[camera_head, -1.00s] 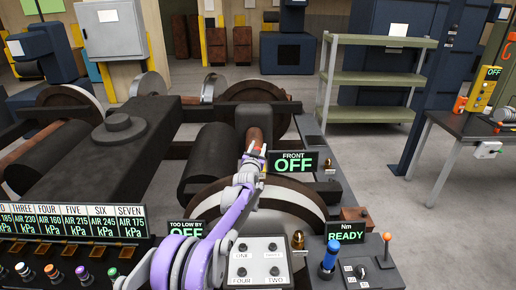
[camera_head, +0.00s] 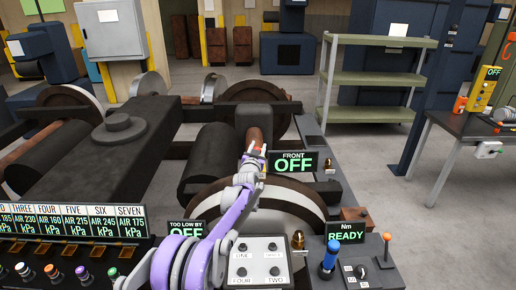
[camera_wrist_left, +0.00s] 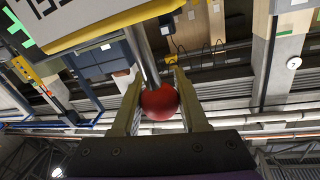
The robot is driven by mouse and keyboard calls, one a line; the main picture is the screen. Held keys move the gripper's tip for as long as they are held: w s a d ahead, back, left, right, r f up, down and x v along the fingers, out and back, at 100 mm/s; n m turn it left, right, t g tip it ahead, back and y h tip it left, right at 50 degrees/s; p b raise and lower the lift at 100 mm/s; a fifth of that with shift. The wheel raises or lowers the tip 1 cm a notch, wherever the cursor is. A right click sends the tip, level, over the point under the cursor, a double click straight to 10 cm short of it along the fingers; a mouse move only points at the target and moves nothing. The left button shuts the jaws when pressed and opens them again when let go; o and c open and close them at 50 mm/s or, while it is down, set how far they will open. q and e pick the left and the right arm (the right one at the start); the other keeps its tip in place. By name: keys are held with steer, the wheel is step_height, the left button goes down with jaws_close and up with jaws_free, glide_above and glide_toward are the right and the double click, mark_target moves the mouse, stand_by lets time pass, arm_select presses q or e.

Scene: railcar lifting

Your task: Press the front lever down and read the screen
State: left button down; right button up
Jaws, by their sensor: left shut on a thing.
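My left arm reaches forward over the dark wheel frame, and its gripper (camera_head: 255,152) is beside the front screen (camera_head: 294,164), which reads "FRONT OFF" in green. In the left wrist view the gripper (camera_wrist_left: 158,103) is shut on the front lever's red ball knob (camera_wrist_left: 161,103), with a finger on each side. The lever's grey rod (camera_wrist_left: 147,58) runs up from the knob. In the head view the gripper makes the lever hard to see. My right gripper is in neither view.
A "TOO LOW BY" screen (camera_head: 187,229) reads OFF, partly behind my arm. An "Nm" screen (camera_head: 346,232) reads READY. A button box (camera_head: 257,262), a blue-handled lever (camera_head: 330,257) and an air-pressure panel (camera_head: 75,221) stand in front. Shelves (camera_head: 377,77) stand at the back.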

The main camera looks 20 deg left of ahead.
arm_select(q)
step_height(320, 180, down, 5)
steer(key=shift+r+b, duration=0.2)
steer(key=shift+b, duration=0.45)
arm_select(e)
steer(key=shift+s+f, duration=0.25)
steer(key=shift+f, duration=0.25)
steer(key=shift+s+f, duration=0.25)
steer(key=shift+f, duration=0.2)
arm_select(q)
steer(key=shift+c, duration=2.2)
jaws_free()
steer(key=shift+r, duration=0.1)
steer(key=s+b, duration=0.2)
steer(key=s, duration=0.9)
steer(key=shift+d, duration=0.45)
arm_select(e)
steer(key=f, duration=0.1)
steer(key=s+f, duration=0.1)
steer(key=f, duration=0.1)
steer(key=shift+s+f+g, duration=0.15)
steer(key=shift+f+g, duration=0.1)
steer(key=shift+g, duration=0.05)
arm_select(q)
steer(key=shift+w, duration=0.1)
